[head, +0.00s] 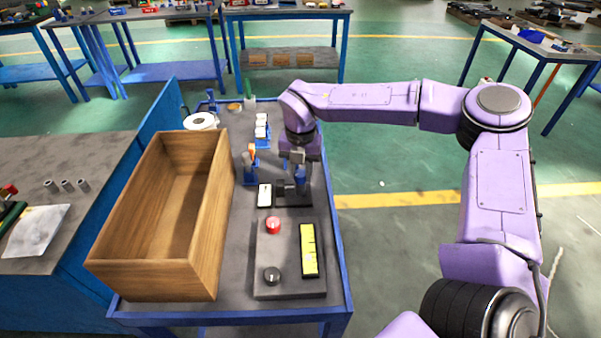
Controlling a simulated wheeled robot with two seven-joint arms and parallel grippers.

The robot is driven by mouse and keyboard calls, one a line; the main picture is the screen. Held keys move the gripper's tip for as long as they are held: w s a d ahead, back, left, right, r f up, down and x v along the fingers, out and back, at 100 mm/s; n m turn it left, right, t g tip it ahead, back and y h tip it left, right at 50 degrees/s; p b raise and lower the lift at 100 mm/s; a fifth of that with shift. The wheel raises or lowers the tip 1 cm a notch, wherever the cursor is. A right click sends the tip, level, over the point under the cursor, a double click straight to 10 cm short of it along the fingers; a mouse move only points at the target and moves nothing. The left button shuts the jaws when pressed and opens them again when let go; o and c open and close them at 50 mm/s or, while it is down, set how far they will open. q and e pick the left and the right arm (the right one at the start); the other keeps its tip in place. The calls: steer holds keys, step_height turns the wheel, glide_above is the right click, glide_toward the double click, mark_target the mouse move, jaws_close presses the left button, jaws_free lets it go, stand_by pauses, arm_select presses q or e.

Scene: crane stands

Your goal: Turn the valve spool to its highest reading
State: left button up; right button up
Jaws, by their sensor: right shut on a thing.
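My right gripper (294,184) reaches down over the bench and is shut on a small dark part, apparently the valve spool (287,189), on a dark base (293,200) behind the grey control panel. The gripper hides most of the spool, and its turn angle cannot be told. A white plate (264,196), perhaps its reading scale, stands just left of the base; its marks are too small to read. My left gripper is not in view.
The grey panel (290,288) carries a red button (273,225), a black knob (272,275) and a yellow strip (309,250). A large open wooden box (208,262) fills the bench's left side. Small blue holders (250,168) and a white roll (201,121) stand farther back.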

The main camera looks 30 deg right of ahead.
mark_target(301, 172)
steer(key=shift+w+r+m, duration=0.15)
steer(key=shift+r+m, duration=0.05)
steer(key=shift+m, duration=0.1)
steer(key=o, duration=0.8)
steer(key=shift+o, duration=1.2)
steer(key=shift+f, duration=0.1)
step_height(301, 172, up, 11)
steer(key=shift+f+b, duration=0.2)
steer(key=shift+b, duration=0.1)
